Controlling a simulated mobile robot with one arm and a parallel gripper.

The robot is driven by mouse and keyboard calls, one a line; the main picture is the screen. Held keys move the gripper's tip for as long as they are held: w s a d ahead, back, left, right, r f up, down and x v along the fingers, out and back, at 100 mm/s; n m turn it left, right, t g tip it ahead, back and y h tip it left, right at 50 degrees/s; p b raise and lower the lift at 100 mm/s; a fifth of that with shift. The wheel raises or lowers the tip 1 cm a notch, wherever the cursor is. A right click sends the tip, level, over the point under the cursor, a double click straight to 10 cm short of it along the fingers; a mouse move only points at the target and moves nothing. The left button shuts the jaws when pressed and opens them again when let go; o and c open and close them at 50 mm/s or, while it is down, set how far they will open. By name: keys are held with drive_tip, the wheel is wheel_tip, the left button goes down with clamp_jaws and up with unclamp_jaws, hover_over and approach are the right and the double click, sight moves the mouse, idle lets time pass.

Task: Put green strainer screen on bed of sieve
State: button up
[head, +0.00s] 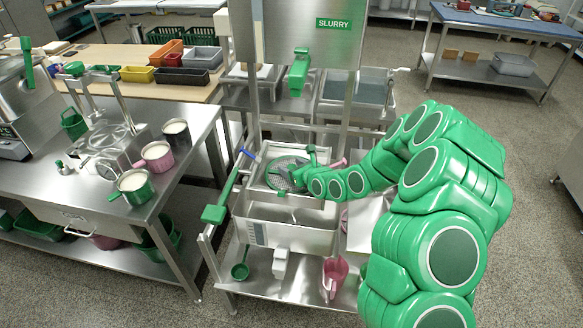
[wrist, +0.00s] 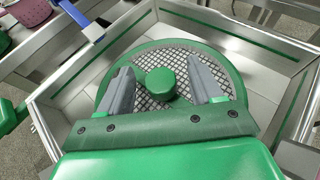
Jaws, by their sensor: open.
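The green strainer screen (wrist: 128,62) is a round mesh disc with a green rim and a green knob (wrist: 160,83) at its middle. It lies inside the metal sieve frame (wrist: 60,92), on its bed; it also shows in the head view (head: 272,173). My gripper (wrist: 165,72) is open above the screen, with one grey finger on each side of the knob. A gap shows between each finger and the knob. My gripper and wrist hide part of the screen and the near side of the sieve.
A metal tank (head: 290,225) stands below the sieve on a steel cart. A steel bench (head: 185,180) with several milk-filled pots stands to the left. A slurry panel (head: 310,40) rises behind.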

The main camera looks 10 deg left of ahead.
drive_tip(key=v, duration=1)
drive_tip(key=shift+d, duration=0.15)
drive_tip(key=shift+s+d+r, duration=0.2)
drive_tip(key=shift+s+d, duration=0.1)
drive_tip(key=shift+s, duration=0.2)
